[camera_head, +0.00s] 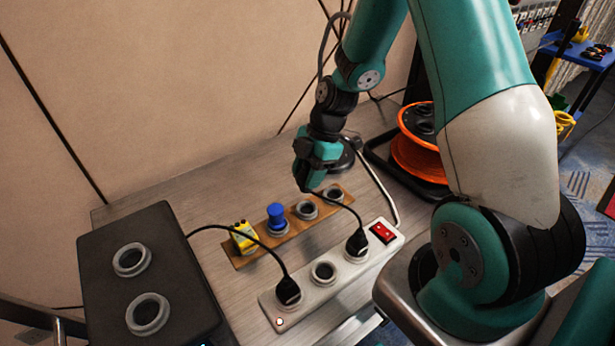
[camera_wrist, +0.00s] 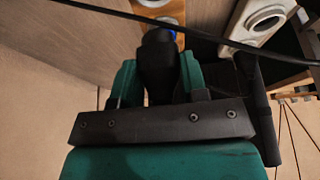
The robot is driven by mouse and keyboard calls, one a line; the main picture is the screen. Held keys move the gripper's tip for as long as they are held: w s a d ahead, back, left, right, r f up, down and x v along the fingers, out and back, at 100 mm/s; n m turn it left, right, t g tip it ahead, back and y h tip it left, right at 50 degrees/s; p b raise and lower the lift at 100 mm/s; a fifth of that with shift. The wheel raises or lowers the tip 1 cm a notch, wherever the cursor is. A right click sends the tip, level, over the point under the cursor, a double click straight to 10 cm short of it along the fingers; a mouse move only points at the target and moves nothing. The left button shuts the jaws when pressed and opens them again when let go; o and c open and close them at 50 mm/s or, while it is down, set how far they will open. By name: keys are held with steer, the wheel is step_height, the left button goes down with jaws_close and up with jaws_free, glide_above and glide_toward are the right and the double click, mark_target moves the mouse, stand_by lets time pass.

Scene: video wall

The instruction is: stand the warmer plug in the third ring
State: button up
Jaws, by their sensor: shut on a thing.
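My gripper (camera_head: 305,178) is above the back of the wooden ring board (camera_head: 240,262), near its third ring. In the wrist view its green fingers (camera_wrist: 160,78) are shut on a dark plug-like body (camera_wrist: 159,58); I take it for the warmer plug, but no label shows. In the head view this body is mostly hidden by the fingers. The board's third ring (camera_head: 306,210) and fourth ring (camera_head: 332,193) look empty. A blue plug (camera_head: 275,215) stands in the second ring and a yellow plug (camera_head: 243,236) at the first place.
The white power strip (camera_head: 340,280) holds two black plugs (camera_head: 288,292) with cords around an empty socket (camera_head: 323,271). A red switch (camera_head: 382,231) is at its right end. A black box (camera_head: 180,270) with two rings stands left. An orange cable reel (camera_head: 415,155) is behind right.

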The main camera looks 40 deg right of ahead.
mark_target(308, 191)
steer(key=shift+f+b, duration=2.15)
steer(key=shift+f, duration=0.75)
steer(key=shift+f+b, duration=0.85)
steer(key=shift+f, duration=0.2)
steer(key=o, duration=1.5)
steer(key=shift+r, duration=0.1)
steer(key=shift+r+p, duration=2.35)
steer(key=shift+r, duration=0.6)
steer(key=shift+r, duration=0.1)
